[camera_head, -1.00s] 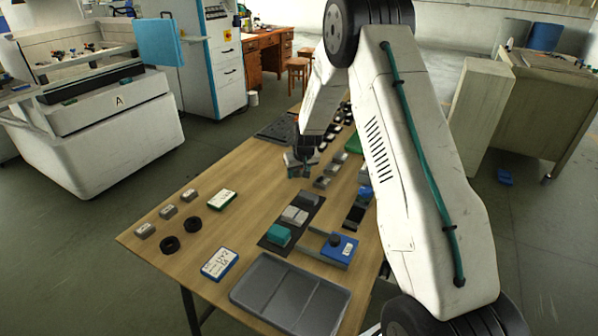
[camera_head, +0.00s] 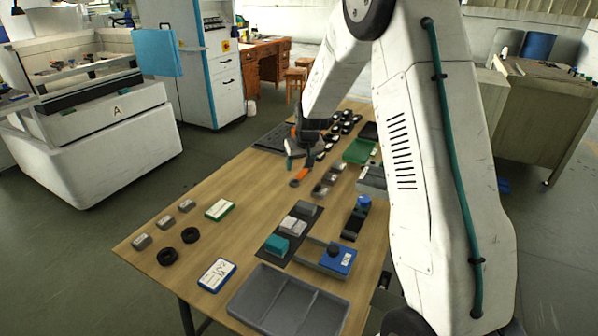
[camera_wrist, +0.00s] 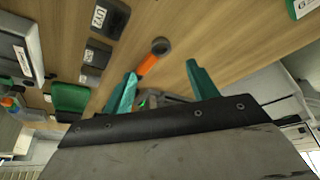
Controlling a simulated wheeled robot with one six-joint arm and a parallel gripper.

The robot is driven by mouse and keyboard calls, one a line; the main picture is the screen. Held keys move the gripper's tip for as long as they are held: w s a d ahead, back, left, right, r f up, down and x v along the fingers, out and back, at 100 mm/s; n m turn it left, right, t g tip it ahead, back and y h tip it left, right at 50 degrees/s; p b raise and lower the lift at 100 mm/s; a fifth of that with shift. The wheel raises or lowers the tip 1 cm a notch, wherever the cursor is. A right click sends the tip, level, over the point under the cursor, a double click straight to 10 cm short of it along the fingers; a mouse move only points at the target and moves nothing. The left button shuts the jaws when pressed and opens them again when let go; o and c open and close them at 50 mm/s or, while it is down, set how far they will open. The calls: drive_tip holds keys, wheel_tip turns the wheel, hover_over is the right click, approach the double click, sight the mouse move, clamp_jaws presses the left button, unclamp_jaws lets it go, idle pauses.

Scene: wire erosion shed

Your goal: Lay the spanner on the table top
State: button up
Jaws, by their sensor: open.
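The spanner (camera_head: 299,178) shows its orange handle and a ring end beside my gripper, over the wooden table top (camera_head: 255,195). In the wrist view its dark ring end (camera_wrist: 160,46) and part of the orange handle (camera_wrist: 147,65) show against the wood, with the handle running behind the left finger. My gripper (camera_head: 298,156) is open, its teal fingers apart in the wrist view (camera_wrist: 161,70). The rest of the spanner is hidden by the gripper, and I cannot tell whether all of it rests on the wood.
A grey tray (camera_head: 245,297), a blue-edged card (camera_head: 217,275), two black rings (camera_head: 190,235) and several grey blocks (camera_head: 186,206) lie nearer. A green tray (camera_head: 358,150) and small dark parts lie at the right and back. The wood left of my gripper is clear.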

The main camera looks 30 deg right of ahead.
drive_tip(key=s+a+r+n+g, duration=0.1)
drive_tip(key=s+a+r, duration=0.4)
drive_tip(key=s+r, duration=0.45)
drive_tip(key=s+a+r, duration=0.5)
drive_tip(key=s+r, duration=0.3)
drive_tip(key=s, duration=0.2)
drive_tip(key=s+a+r+g, duration=0.1)
drive_tip(key=s+a, duration=0.1)
drive_tip(key=s, duration=1)
drive_tip(key=s+a+r+g, duration=0.1)
drive_tip(key=s+a, duration=0.1)
drive_tip(key=s, duration=1)
drive_tip(key=shift+s+a+r+n+y, duration=0.2)
drive_tip(key=shift+s+r+n+y, duration=0.1)
drive_tip(key=shift+s+r+n, duration=0.1)
drive_tip(key=shift+w, duration=0.1)
